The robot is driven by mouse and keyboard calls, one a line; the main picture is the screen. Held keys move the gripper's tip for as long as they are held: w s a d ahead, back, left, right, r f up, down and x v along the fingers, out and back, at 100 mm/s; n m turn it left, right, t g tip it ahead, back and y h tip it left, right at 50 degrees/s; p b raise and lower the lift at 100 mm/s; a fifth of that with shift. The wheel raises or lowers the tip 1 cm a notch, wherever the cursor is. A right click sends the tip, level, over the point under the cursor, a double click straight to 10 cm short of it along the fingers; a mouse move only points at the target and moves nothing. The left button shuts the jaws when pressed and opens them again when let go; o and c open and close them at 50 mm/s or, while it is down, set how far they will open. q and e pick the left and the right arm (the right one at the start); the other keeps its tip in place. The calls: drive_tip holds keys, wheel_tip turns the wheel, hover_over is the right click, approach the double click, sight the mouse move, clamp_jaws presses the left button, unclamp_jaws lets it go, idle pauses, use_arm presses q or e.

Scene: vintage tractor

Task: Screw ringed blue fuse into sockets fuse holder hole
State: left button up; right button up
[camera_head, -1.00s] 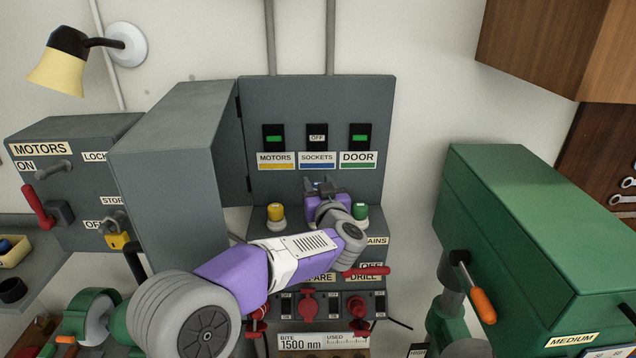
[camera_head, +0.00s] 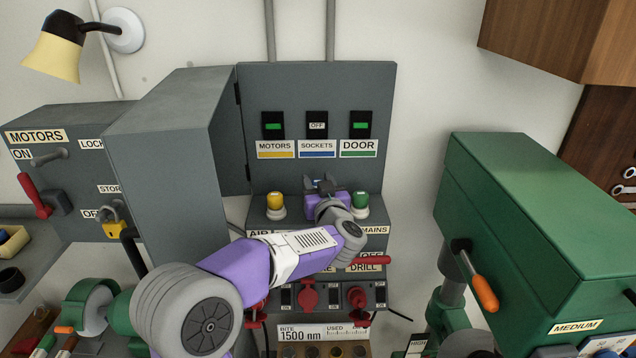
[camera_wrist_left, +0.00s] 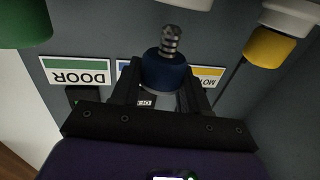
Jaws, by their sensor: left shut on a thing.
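My left gripper (camera_head: 322,186) is in front of the open grey fuse box, below the SOCKETS label (camera_head: 317,150). It is shut on the blue fuse, whose dark blue body (camera_wrist_left: 165,70) sits between the fingers (camera_wrist_left: 164,84) in the left wrist view. The fuse's grey threaded end (camera_wrist_left: 171,40) points up in that picture, away from the palm, and is uncovered. In the head view only a small bit of blue shows between the fingers. The sockets fuse holder hole is hidden behind my gripper and arm. My right gripper is not in view.
The yellow fuse (camera_head: 276,202) and green fuse (camera_head: 360,200) stand in holders close on either side of my gripper. The box door (camera_head: 165,155) stands open at the left. A green machine (camera_head: 540,220) stands at the right. Red switches (camera_head: 308,296) sit below.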

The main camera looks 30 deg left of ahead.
use_arm(q)
drive_tip(key=shift+p, duration=0.5)
idle(1.1)
drive_tip(key=shift+f+b, duration=0.95)
drive_tip(key=shift+f, duration=0.5)
drive_tip(key=o, duration=1.1)
drive_tip(key=shift+b+v, duration=0.55)
drive_tip(key=shift+v, duration=3.3)
